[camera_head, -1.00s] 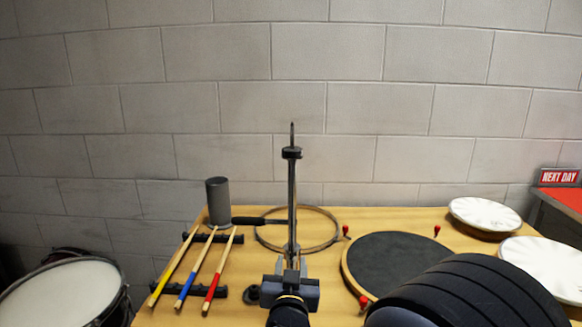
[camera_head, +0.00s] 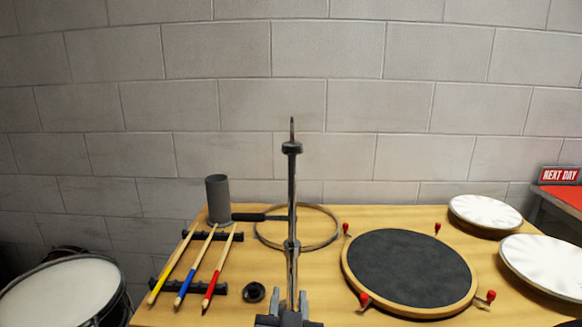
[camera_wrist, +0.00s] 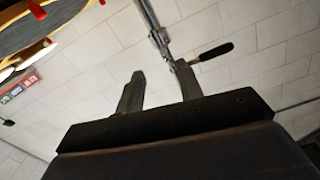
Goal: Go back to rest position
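My gripper (camera_head: 289,303) is at the bottom centre of the head view, in front of the upright metal stand (camera_head: 292,200). In the wrist view my gripper (camera_wrist: 159,72) has its two fingers apart, with only bare wall visible between them. The stand's rod (camera_wrist: 152,22) and a black-handled part (camera_wrist: 212,51) show beyond the fingers there. I cannot tell from these views how far the fingers are from the stand.
A round black pad (camera_head: 411,268) with red knobs lies right of the stand. Three drumsticks (camera_head: 209,268) rest on black racks at left, near a grey cylinder (camera_head: 217,200) and a hoop (camera_head: 331,240). White discs (camera_head: 485,212) lie right; a drum (camera_head: 60,292) stands left.

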